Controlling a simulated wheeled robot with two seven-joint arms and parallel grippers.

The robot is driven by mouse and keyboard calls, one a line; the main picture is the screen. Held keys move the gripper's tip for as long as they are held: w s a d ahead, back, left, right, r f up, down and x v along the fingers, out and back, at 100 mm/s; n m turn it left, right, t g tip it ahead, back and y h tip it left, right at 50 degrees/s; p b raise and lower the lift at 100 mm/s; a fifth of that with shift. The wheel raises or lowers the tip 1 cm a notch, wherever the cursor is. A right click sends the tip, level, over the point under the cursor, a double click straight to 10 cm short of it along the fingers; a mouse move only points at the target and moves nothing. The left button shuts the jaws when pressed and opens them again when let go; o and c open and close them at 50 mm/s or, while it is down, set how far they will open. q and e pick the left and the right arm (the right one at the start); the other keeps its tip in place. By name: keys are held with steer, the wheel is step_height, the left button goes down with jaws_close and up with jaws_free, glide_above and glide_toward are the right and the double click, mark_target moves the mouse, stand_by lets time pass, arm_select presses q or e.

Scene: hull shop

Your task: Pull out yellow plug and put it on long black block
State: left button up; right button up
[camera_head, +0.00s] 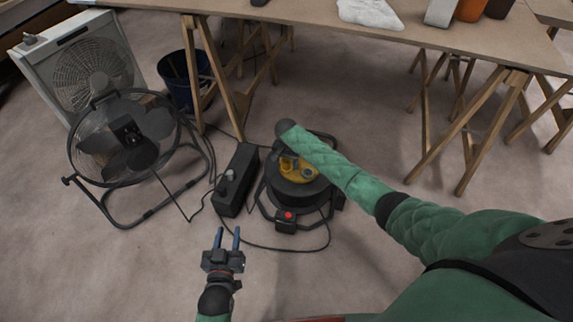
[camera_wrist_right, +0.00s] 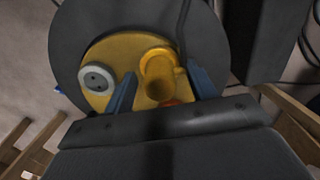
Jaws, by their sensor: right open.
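The yellow plug (camera_wrist_right: 160,80) sits on the yellow face (camera_wrist_right: 120,50) of a dark cable reel (camera_head: 297,193), in the right wrist view. My right gripper (camera_wrist_right: 162,75) is open, with one blue finger on each side of the plug; I cannot tell whether they touch it. In the head view my right arm covers part of the reel and hides most of that gripper. My left gripper (camera_head: 222,245) is open and empty, in front of the block.
A grey socket (camera_wrist_right: 97,79) is beside the plug on the reel face. A black fan (camera_head: 125,135) stands at the left, with cables running over the floor. A wooden trestle table (camera_head: 300,20) and a dark bucket (camera_head: 178,80) are behind. The floor at front left is clear.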

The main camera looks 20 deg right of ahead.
mark_target(286, 160)
steer(key=shift+p, duration=1.1)
stand_by(0.7)
jaws_close()
steer(key=shift+r, duration=0.1)
steer(key=shift+r+p, duration=2.9)
steer(key=shift+p, duration=0.35)
